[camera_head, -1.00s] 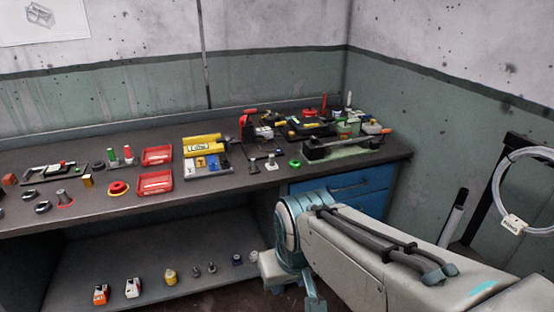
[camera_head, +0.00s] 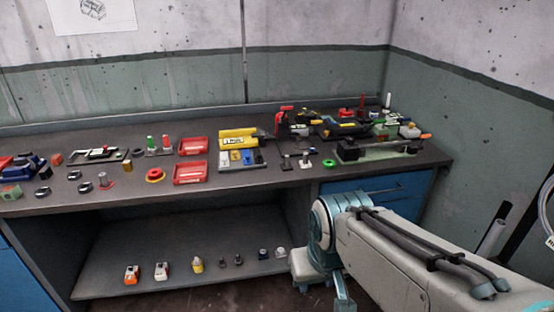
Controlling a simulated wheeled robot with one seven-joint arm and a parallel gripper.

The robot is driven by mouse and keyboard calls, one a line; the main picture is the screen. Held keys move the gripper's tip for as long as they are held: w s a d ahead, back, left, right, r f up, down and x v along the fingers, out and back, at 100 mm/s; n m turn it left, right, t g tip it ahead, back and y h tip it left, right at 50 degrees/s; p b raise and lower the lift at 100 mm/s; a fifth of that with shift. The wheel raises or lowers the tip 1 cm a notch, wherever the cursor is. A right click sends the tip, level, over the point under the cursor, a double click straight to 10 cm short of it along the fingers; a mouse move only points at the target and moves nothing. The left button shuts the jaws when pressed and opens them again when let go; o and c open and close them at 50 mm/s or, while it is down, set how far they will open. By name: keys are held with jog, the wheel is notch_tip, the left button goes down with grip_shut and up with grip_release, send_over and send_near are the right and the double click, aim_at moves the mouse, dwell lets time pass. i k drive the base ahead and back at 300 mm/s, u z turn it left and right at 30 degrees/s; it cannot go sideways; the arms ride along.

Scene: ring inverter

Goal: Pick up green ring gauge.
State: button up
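The green ring gauge (camera_head: 329,163) is a small bright green ring lying on the dark workbench (camera_head: 110,202), near its front edge toward the right. It sits just left of a long green-based fixture (camera_head: 380,153) and right of a small grey stand. My arm reaches in from the lower right, in front of the bench. My gripper (camera_head: 343,300) shows only in part at the bottom of the picture, low in front of the blue drawers and well below the ring. Its fingertips are not clear, so I cannot tell whether it is open.
Two red trays (camera_head: 190,173) and a yellow box (camera_head: 238,138) stand mid-bench. Tools crowd the back right. Several small items stand on the lower shelf (camera_head: 110,254). Blue drawers (camera_head: 385,187) are under the right end.

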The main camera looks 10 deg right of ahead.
aim_at(329, 164)
jog(key=u, duration=0.3)
jog(key=k, duration=0.9)
jog(key=u, duration=0.45)
jog(key=i, duration=1.7)
jog(key=z, duration=1.15)
jog(key=i, duration=1)
jog(key=z, duration=1.45)
jog(key=i, duration=0.4)
jog(key=z, duration=0.4)
